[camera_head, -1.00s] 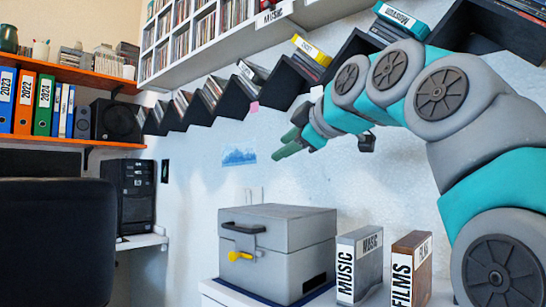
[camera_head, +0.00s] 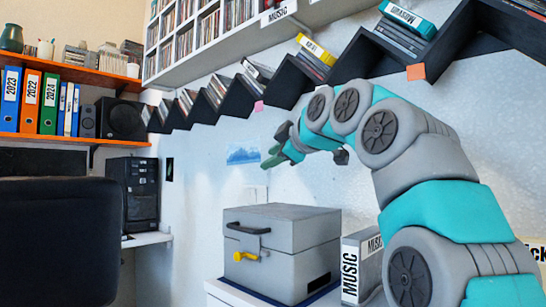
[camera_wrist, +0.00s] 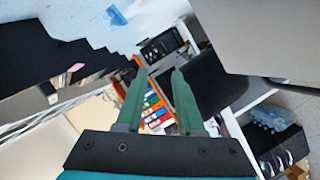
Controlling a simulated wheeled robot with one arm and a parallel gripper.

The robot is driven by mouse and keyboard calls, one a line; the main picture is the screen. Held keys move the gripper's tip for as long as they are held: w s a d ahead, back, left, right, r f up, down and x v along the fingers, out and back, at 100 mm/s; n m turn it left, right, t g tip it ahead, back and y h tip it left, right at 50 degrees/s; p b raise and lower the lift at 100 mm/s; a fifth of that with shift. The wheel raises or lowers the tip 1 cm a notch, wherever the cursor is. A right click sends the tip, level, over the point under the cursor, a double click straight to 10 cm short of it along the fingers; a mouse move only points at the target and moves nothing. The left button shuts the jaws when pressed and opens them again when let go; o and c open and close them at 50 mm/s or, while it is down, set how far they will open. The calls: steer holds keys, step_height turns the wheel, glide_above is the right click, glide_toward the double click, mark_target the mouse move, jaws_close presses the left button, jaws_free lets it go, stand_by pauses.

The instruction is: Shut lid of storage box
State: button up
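The grey storage box (camera_head: 285,265) stands on a white surface in the head view. Its lid (camera_head: 285,222) lies level on top, with a black handle (camera_head: 247,229) and a yellow latch piece (camera_head: 244,257) at the front. My gripper (camera_head: 268,160) is above the box, apart from it, near the wall. In the wrist view my gripper's two green fingers (camera_wrist: 158,74) are spread with nothing between them. A grey surface at the wrist view's upper right could be the box, but I cannot tell.
A MUSIC box (camera_head: 361,267) stands just right of the storage box, close to my arm. Black zigzag shelves (camera_head: 285,82) with discs run along the wall above. A dark chair (camera_head: 60,235) is at the left. The air above the lid is clear.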

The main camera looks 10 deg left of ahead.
jaws_close()
stand_by(1.1)
steer(key=shift+c, duration=2.3)
jaws_free()
steer(key=o, duration=0.6)
steer(key=b+v, duration=0.1)
steer(key=v, duration=0.6)
steer(key=shift+s+d+r, duration=0.1)
steer(key=shift+s+d, duration=0.15)
steer(key=shift+s, duration=0.1)
steer(key=shift+c, duration=0.3)
